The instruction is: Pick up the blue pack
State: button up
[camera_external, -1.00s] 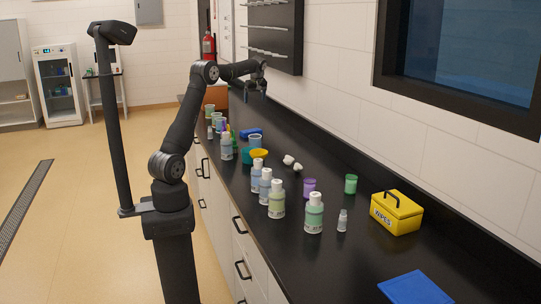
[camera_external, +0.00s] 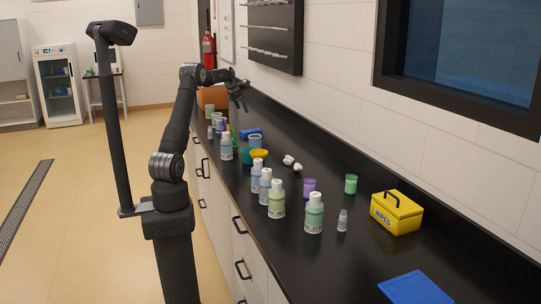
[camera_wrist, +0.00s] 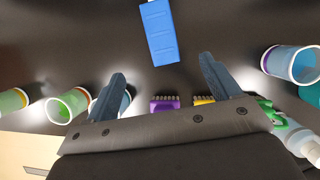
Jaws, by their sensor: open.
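The blue pack (camera_external: 251,133) lies on the black counter, behind the teal and yellow items in the external view. In the wrist view the blue pack (camera_wrist: 160,32) is at the top middle, beyond my fingertips and roughly in line with the gap between them. My gripper (camera_external: 241,104) is above the counter, a little beyond the pack and apart from it. In the wrist view my gripper (camera_wrist: 162,70) has its two fingers wide apart with nothing between the tips.
Cups (camera_wrist: 70,104) stand to the left, and a blue cup (camera_wrist: 292,63) stands to the right. Purple (camera_wrist: 164,103) and yellow (camera_wrist: 204,100) bristled items show near my gripper's base. Bottles (camera_external: 277,199) line the counter's front. A yellow wipes box (camera_external: 396,213) and flat blue item (camera_external: 415,288) are nearer.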

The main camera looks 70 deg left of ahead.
send_over(251, 130)
jog(key=s+d, duration=0.1)
jog(key=s, duration=0.1)
notch_tip(251, 130, down, 10)
jog(key=shift+s+r, duration=0.15)
jog(key=shift+s+x, duration=0.15)
jog(key=shift+x, duration=1.15)
jog(key=shift+s+x, duration=0.15)
jog(key=shift+x, duration=1.2)
jog(key=c, duration=1.2)
